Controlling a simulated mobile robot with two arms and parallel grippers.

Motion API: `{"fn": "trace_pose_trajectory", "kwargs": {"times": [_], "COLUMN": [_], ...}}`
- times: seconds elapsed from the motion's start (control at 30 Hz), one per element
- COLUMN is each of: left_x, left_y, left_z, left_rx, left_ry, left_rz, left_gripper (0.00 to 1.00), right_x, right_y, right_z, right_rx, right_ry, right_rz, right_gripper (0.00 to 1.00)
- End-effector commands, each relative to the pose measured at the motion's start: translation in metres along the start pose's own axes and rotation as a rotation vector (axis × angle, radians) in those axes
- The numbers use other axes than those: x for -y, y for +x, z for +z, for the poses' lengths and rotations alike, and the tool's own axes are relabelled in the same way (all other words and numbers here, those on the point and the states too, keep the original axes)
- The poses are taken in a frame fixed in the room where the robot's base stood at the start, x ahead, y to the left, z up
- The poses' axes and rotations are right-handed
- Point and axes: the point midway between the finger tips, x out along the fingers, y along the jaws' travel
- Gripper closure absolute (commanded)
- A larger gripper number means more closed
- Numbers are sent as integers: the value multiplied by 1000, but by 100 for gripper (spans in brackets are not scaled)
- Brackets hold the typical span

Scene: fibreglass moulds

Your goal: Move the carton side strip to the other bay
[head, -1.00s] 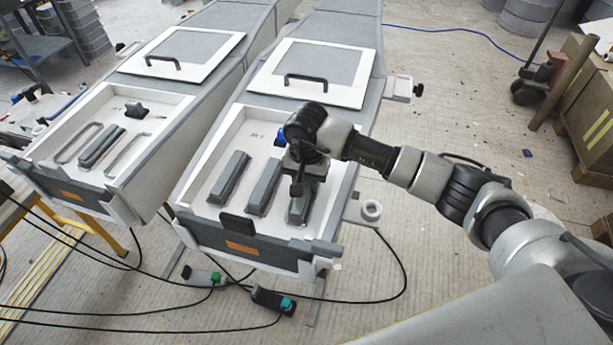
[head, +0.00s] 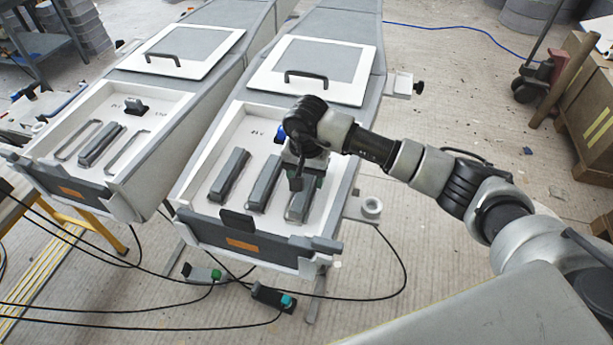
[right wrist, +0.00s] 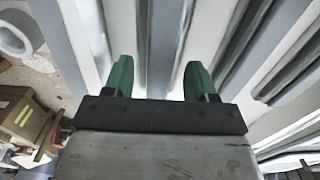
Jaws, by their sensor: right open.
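Three dark grey strips lie side by side in the right bay (head: 210,215): a left one (head: 229,175), a middle one (head: 264,186) and a right one (head: 300,208), nearest the carton side. My right gripper (head: 299,186) is over the right strip and partly hides it. In the right wrist view, my green fingertips (right wrist: 158,80) are apart, with a grey strip (right wrist: 163,45) running between them; I cannot tell whether they touch it. The left bay (head: 180,115) holds one grey strip (head: 101,144) between two empty outlined slots (head: 76,141) (head: 127,152). My left gripper is out of view.
A carton (head: 590,110) stands on the floor at the right. White lids with black handles (head: 305,75) lie behind the bays. A black block (head: 136,107) sits in the left bay. Raised walls separate the bays. Cables cross the floor in front.

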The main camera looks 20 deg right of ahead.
Motion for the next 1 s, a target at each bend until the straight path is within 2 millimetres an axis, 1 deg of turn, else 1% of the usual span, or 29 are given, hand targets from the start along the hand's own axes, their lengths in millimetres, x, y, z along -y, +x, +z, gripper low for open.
{"fn": "trace_pose_trajectory", "kwargs": {"times": [0.03, 0.3, 0.4, 0.5, 0.6, 0.7, 1.0], "left_x": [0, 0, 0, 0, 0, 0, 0], "left_y": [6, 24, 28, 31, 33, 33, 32], "left_z": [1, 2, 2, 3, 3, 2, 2], "left_rx": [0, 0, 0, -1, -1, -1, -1], "left_ry": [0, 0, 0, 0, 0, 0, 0], "left_rz": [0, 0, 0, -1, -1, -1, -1], "left_gripper": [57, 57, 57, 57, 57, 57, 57], "right_x": [1, 0, 0, 0, 0, 0, 0], "right_y": [-7, -66, -84, -99, -107, -111, -112], "right_z": [-1, -1, -1, -1, 0, 0, 0], "right_rx": [-5, -7, -6, -4, -2, -2, -1], "right_ry": [-1, -1, -1, 1, 0, 0, 0], "right_rz": [-5, -5, -4, -3, -1, -1, -1], "right_gripper": [43, 43, 43, 43, 43, 43, 43]}}
